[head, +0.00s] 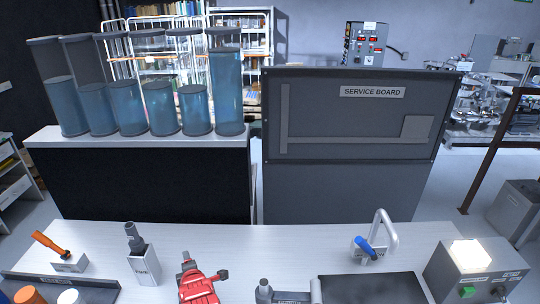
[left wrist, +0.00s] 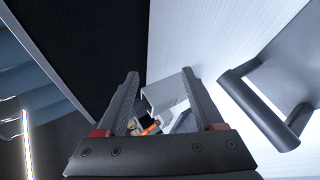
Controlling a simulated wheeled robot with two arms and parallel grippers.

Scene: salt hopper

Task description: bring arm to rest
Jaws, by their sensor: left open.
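My left gripper (left wrist: 160,74) shows only in the left wrist view. Its two dark fingers are apart, and I see nothing held between them. Beyond the fingers are a pale grey block (left wrist: 166,92) and a small orange-and-dark item (left wrist: 150,127), partly hidden by the gripper. A dark grey handle (left wrist: 262,110) stands to the right of the fingers. Neither gripper shows in the head view, and my right gripper is in no frame.
The white workbench (head: 300,245) carries an orange-handled tool (head: 50,243), a grey holder (head: 144,265), a red device (head: 198,285), a blue-handled fitting (head: 367,247) and a lamp box (head: 475,275). Behind stand blue cylinders (head: 228,90) and the service board (head: 350,120).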

